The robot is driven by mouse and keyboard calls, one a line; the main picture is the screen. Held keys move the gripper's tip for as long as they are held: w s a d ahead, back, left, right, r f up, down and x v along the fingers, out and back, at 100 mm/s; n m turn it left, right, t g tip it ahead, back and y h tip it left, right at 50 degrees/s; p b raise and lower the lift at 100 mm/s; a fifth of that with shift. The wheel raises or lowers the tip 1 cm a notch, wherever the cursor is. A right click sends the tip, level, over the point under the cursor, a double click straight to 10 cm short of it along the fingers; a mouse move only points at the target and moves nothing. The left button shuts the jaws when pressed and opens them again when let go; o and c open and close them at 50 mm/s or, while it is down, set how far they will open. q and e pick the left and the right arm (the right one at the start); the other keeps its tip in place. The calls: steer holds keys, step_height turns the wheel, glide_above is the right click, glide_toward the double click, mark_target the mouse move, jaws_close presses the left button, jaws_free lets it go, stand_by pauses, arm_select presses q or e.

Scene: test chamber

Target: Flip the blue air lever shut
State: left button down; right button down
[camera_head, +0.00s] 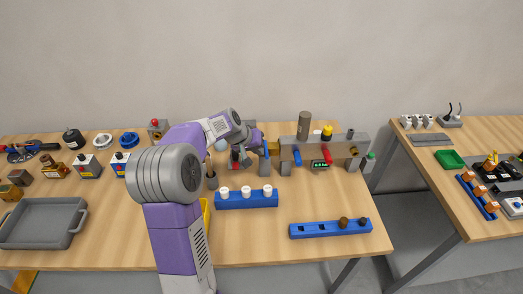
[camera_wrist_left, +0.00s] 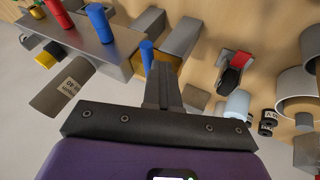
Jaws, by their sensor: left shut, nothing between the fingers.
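A grey pipe manifold (camera_head: 345,150) stands at the back right of the main table. A blue lever (camera_head: 297,155) and a red lever (camera_head: 327,153) stick out of its front. In the left wrist view, a thick blue handle (camera_wrist_left: 100,22) and a red handle (camera_wrist_left: 60,12) show on the grey bar. A thinner blue piece (camera_wrist_left: 147,55) stands just past my fingertips; I cannot tell if they touch. My left gripper (camera_head: 264,143) is at the manifold's left end, its fingers (camera_wrist_left: 162,80) closed together and empty. My right gripper is out of view.
A blue rack with white caps (camera_head: 246,200) and another blue block (camera_head: 330,229) lie in front. A grey tray (camera_head: 42,246) and several small devices are on the left. A second table (camera_head: 470,130) stands right, across a gap. Table between the racks is clear.

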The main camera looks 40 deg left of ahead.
arm_select(q)
steer(key=shift+w+d+f, duration=0.1)
steer(key=shift+d, duration=0.4)
steer(key=shift+a, duration=0.1)
steer(key=s+a+r, duration=0.5)
steer(key=s+r, duration=0.3)
steer(key=r, duration=0.1)
steer(key=shift+s+r, duration=0.1)
steer(key=shift+r, duration=0.05)
